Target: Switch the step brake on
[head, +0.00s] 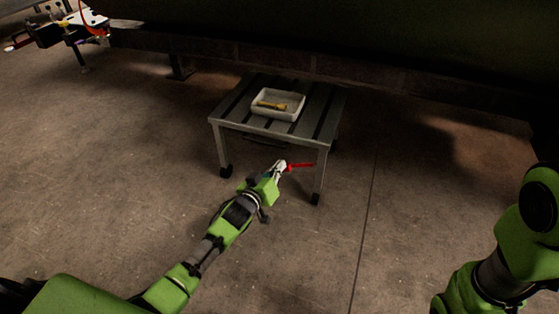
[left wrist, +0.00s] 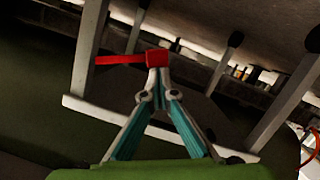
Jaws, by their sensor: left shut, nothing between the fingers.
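The step (head: 232,128) is a low grey slatted stand on dark-tipped legs. Its brake is a red lever (head: 300,166) below the front edge of the top, near the front right leg. My left gripper (head: 281,165) is shut and empty, with its tips at the left end of the lever. In the left wrist view the shut fingertips (left wrist: 154,68) are at the red block of the lever (left wrist: 120,60), whose arm points left. They appear to touch it, but I cannot tell for sure. My right gripper is out of view.
A white tray (head: 296,116) with a yellow-brass tool (head: 271,105) lies on the step. A cluttered stand (head: 66,28) is at the top left. A large dark curved body hangs over the back. The concrete floor around the step is clear.

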